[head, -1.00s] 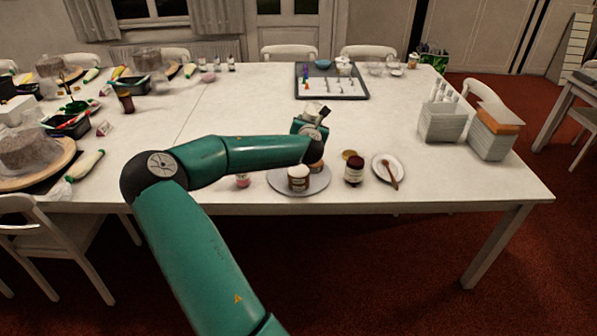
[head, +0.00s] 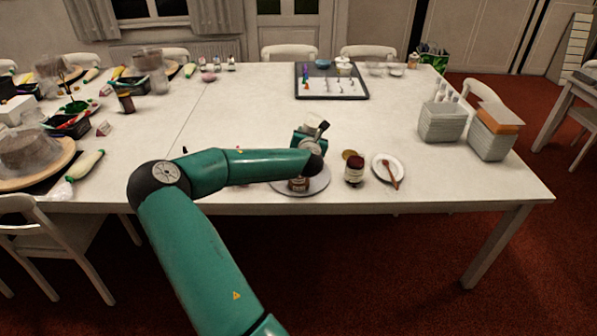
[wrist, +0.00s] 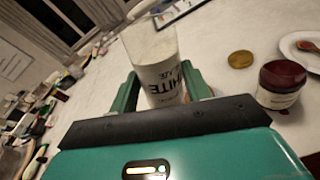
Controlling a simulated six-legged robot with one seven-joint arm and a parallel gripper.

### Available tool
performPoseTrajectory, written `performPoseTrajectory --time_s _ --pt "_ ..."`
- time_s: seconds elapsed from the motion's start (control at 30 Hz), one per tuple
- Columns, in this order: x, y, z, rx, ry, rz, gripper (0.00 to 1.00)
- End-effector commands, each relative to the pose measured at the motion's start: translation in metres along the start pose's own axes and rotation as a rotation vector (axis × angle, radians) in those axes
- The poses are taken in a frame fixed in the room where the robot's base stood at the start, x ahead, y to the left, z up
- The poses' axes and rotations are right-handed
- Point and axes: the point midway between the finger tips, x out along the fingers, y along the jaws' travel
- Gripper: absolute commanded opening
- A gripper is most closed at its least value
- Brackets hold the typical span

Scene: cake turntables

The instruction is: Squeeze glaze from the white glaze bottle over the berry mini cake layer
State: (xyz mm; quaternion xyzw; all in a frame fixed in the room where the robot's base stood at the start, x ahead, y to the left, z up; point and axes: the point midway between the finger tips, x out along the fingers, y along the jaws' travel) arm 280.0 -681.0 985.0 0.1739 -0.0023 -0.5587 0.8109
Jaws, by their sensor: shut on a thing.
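My gripper (head: 309,138) is shut on the white glaze bottle (wrist: 157,65). Its label shows the letters "WHITE" in the wrist view, and the bottle sits between both green fingers (wrist: 160,88). In the head view only a pale part of the bottle (head: 313,122) shows above the gripper. The berry mini cake layer (head: 298,185) is a small brown round on the grey turntable (head: 321,187) near the table's front edge. My forearm hides its top and the turntable's back. The gripper is behind the cake in the picture. The nozzle and any glaze flow are hidden.
A dark red jar (head: 354,171) stands just right of the turntable, with a gold lid (head: 350,154) behind it. A white plate (head: 379,172) with a brown spoon lies farther right. Grey bins (head: 442,124) stand at the right. The table's middle is clear.

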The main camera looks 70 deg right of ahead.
Motion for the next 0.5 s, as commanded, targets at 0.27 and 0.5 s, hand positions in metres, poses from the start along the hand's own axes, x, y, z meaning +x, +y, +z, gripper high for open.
performPoseTrajectory --time_s 0.27,0.5 --pt "0.004 -0.005 -0.019 -0.001 -0.001 0.002 0.39" --pt "0.004 -0.004 -0.016 0.0 -0.002 0.002 0.39"
